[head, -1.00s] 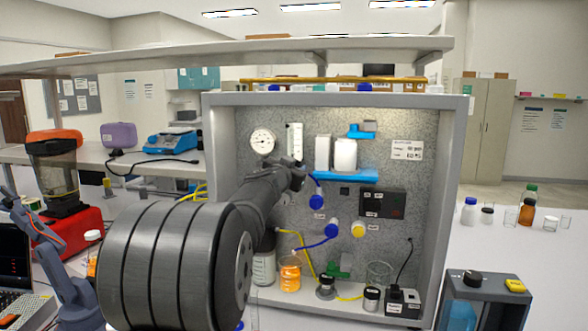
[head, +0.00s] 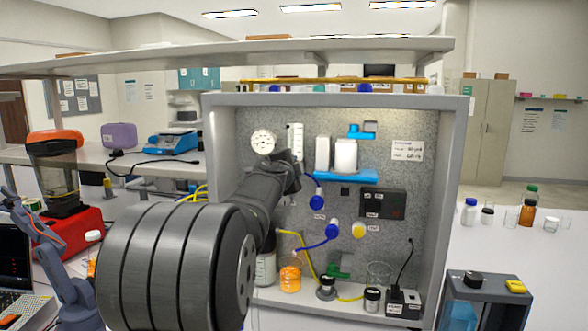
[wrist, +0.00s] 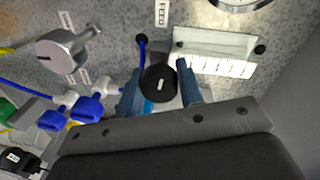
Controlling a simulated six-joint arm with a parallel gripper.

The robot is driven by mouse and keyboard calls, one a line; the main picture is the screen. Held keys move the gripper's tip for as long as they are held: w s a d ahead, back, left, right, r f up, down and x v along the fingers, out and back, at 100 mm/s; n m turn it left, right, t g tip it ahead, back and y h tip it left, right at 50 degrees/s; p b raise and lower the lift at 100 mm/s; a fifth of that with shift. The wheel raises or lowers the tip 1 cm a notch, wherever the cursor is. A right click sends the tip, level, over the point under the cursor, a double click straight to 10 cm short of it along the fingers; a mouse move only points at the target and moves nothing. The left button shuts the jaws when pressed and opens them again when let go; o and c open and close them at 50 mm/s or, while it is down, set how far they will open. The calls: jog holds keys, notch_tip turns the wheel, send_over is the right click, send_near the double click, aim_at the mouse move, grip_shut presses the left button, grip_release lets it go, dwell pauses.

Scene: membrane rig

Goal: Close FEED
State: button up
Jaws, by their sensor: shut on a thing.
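A round black knob (wrist: 158,85) with a white mark sits between the two blue-grey fingers of my gripper (wrist: 159,91) in the wrist view. My gripper is shut on it. The white mark runs nearly up and down in that picture, slightly tilted. A label reading FEED (wrist: 162,13), turned on its side, is on the panel above the knob in the wrist view. In the head view my wrist (head: 287,172) is against the panel below the gauge, and hides the knob and fingertips.
The clear flow meter (wrist: 214,46) and a blue tube (wrist: 141,52) lie close to my fingers. A grey metal handle (wrist: 64,48) and blue-capped fittings (wrist: 90,108) are on the left in the wrist view. The round gauge (head: 263,141) is above my wrist in the head view.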

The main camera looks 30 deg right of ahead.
jog(key=m, duration=0.6)
jog(key=shift+t+y, duration=0.3)
jog(key=m, duration=0.5)
jog(key=shift+t, duration=0.4)
jog(key=shift+m, duration=0.5)
jog(key=o, duration=1)
jog(key=shift+c, duration=0.2)
jog(key=shift+r, duration=0.1)
jog(key=shift+s, duration=0.1)
jog(key=v, duration=1.7)
jog(key=shift+s, duration=0.25)
